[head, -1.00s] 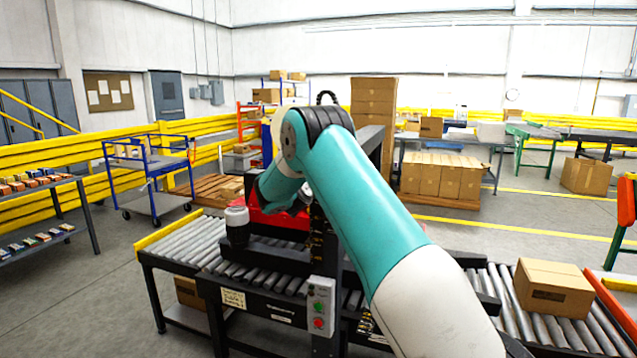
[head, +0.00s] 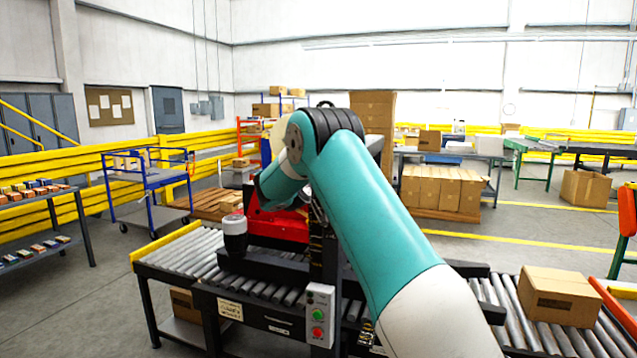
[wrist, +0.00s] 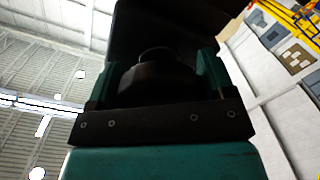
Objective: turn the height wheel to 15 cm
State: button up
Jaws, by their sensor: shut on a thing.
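My gripper (wrist: 157,92) shows in the wrist view, with teal sides and a dark crossbar. It is shut on a dark, rounded knob (wrist: 156,76), which I take to be the height wheel's grip. The wheel's scale and its reading are not visible.
A control box (head: 319,314) with green and red buttons is on the machine's front. A dark canister with a white band (head: 235,232) stands at its left. A carton (head: 558,297) lies on the right rollers. Yellow rails (head: 85,190) run behind.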

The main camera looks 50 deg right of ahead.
jog(key=n, duration=0.3)
jog(key=shift+n+p, duration=0.3)
jog(key=shift+p, duration=0.05)
jog(key=n+p, duration=0.1)
jog(key=n, duration=0.2)
jog(key=shift+r+n, duration=0.15)
jog(key=shift+n, duration=0.15)
jog(key=n+p, duration=0.2)
jog(key=n, duration=0.1)
jog(key=shift+r+n, duration=0.1)
jog(key=shift+n, duration=0.2)
jog(key=n+p, duration=0.2)
jog(key=n, duration=0.1)
jog(key=n+p, duration=0.3)
jog(key=n, duration=0.2)
jog(key=shift+r+n+p, duration=0.1)
jog(key=shift+n+p, duration=0.2)
jog(key=shift+p, duration=0.1)
jog(key=shift+n+h+p, duration=0.3)
jog(key=shift+n+p, duration=0.6)
jog(key=shift+n, duration=0.8)
